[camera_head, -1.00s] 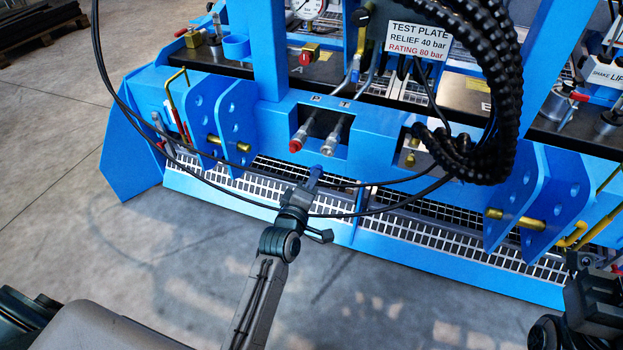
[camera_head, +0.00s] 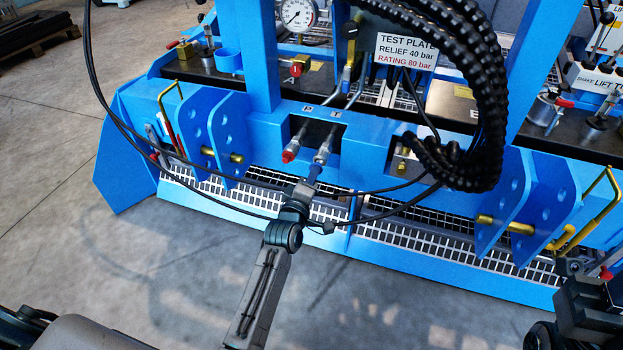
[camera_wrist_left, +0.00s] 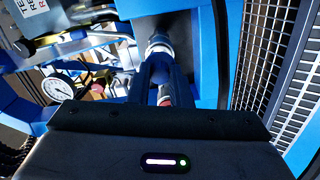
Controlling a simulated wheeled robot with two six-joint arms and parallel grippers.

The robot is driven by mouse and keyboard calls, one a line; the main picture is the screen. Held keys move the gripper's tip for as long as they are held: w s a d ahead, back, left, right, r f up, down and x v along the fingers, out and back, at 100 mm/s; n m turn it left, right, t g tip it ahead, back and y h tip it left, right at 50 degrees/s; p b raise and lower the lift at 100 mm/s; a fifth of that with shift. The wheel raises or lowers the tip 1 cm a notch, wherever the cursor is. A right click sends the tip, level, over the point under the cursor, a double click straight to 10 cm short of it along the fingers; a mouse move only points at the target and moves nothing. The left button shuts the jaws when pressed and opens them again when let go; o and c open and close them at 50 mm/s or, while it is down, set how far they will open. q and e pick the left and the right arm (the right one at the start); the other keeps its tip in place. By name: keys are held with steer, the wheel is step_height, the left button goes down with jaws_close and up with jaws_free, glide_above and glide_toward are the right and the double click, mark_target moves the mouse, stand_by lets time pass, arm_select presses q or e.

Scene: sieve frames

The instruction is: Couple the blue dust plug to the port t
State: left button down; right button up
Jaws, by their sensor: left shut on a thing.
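My left gripper (camera_head: 308,186) comes in from the left and is shut on the blue dust plug (camera_head: 314,173). The plug points up at the silver port T (camera_head: 322,153), the right one of two ports in the blue recess. In the head view its tip meets or nearly meets the port's mouth. In the left wrist view, the plug (camera_wrist_left: 158,68) sits between the fingers, right below the silver port end (camera_wrist_left: 158,46); I cannot tell whether it is seated. The port P (camera_head: 291,151) beside it wears a red cap. My right gripper (camera_head: 568,268) shows only in part at the lower right.
A black cable (camera_head: 180,188) loops in front of the machine and passes close to my left gripper. Thick black hoses (camera_head: 480,110) hang to the right of the ports. Blue bracket plates (camera_head: 228,137) stand on the left. The floor in front is clear.

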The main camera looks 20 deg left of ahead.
arm_select(q)
steer(key=shift+w, duration=0.2)
steer(key=shift+w, duration=1)
steer(key=c, duration=1.3)
jaws_free()
steer(key=shift+o, duration=0.2)
steer(key=s+p, duration=0.2)
steer(key=s, duration=0.9)
steer(key=shift+a, duration=0.15)
